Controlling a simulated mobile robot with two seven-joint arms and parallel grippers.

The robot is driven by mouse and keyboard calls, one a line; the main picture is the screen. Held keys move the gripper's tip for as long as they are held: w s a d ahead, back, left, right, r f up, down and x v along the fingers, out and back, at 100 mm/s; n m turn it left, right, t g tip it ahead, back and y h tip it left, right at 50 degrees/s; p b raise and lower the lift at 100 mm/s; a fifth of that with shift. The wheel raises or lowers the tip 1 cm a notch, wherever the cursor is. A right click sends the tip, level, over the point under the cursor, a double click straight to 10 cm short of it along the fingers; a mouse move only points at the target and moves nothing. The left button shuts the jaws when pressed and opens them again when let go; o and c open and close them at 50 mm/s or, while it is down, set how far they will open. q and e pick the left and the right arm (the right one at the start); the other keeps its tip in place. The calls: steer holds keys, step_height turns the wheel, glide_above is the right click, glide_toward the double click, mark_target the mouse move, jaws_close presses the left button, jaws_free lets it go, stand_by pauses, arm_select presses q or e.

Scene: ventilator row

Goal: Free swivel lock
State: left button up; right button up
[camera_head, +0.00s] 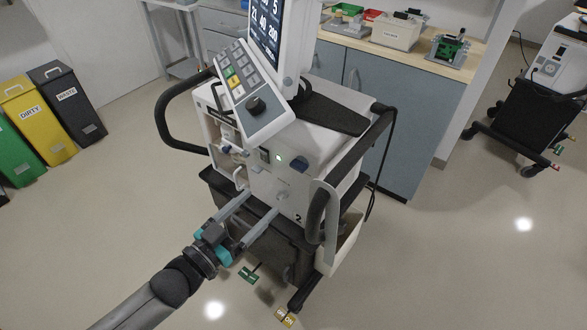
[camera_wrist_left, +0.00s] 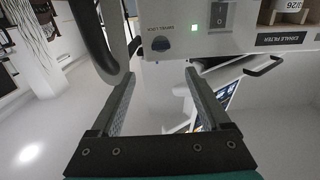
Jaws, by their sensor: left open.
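The ventilator (camera_head: 285,190) stands in the middle of the head view, with its screen and keypad on top. My left gripper (camera_head: 262,204) is open and empty in front of the ventilator's face, below the knob. In the wrist view its fingertips (camera_wrist_left: 160,73) are spread either side of the knob's line, with no visible contact. My right gripper is out of view.
A power switch (camera_wrist_left: 219,15) is near the knob. Green (camera_head: 249,274) and yellow (camera_head: 285,317) tabs are at floor level.

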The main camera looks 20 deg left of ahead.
mark_target(295, 168)
arm_select(q)
steer(key=b+x, duration=0.2)
steer(key=x, duration=1.1)
steer(key=shift+w+f, duration=0.1)
steer(key=shift+w, duration=0.2)
steer(key=shift+c, duration=0.4)
steer(key=c, duration=0.3)
jaws_close()
